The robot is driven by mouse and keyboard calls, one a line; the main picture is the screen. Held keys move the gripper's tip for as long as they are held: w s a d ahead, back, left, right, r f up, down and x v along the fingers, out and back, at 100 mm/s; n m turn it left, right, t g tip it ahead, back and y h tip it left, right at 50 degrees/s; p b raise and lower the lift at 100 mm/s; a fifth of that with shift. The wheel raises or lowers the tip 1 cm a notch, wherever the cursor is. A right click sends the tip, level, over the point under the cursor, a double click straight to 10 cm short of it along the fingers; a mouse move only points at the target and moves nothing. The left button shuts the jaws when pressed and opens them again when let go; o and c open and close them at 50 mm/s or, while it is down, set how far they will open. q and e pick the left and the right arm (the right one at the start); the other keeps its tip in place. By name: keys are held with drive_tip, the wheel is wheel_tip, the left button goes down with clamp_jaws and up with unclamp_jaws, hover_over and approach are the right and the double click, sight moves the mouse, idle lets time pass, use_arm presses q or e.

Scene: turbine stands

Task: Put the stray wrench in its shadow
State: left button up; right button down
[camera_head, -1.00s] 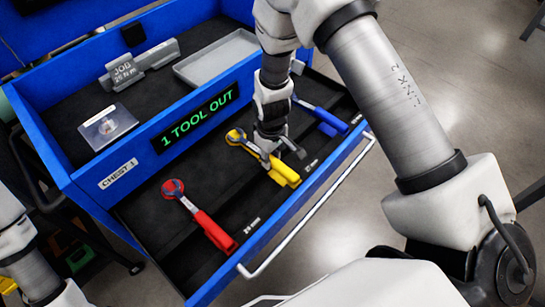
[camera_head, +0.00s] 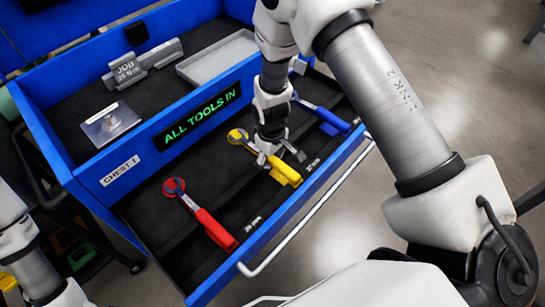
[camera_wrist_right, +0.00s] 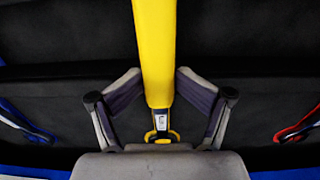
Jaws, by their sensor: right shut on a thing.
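The yellow wrench (camera_head: 287,175) lies in the open drawer between the red wrench (camera_head: 215,228) and the blue wrench (camera_head: 325,118). My right gripper (camera_head: 273,160) reaches down over the yellow wrench and is shut on it. In the right wrist view, its fingers (camera_wrist_right: 160,88) stand on both sides of the yellow handle (camera_wrist_right: 155,40). The gripper covers the wrench's middle in the head view, and the wrench's recess beneath it is hidden. The display (camera_head: 201,115) reads "ALL TOOLS IN". My left arm shows at the left edge, but its gripper is out of frame.
The blue chest's upper tray holds a grey tray (camera_head: 213,58), a grey "JOB" block (camera_head: 128,71) and a picture card (camera_head: 110,123). The drawer's front has a long metal handle (camera_head: 308,217). Bare floor lies beyond the drawer at the right.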

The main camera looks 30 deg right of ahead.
unclamp_jaws()
drive_tip(key=f, duration=0.2)
drive_tip(key=shift+w+d+f+g, duration=0.1)
drive_tip(key=shift+d+f+g, duration=0.1)
drive_tip(key=shift+f+g, duration=0.2)
drive_tip(key=shift+w+a+r, duration=0.1)
drive_tip(key=shift+w+a, duration=0.05)
drive_tip(key=shift+a+r, duration=0.1)
drive_tip(key=shift+r, duration=0.1)
drive_tip(key=shift+s+r, duration=0.25)
drive_tip(key=shift+s, duration=0.1)
use_arm(q)
drive_tip(key=shift+w+f, duration=0.2)
drive_tip(key=shift+w, duration=0.25)
drive_tip(key=shift+w+p, duration=0.1)
drive_tip(key=shift+p, duration=0.2)
use_arm(e)
drive_tip(key=shift+w, duration=0.15)
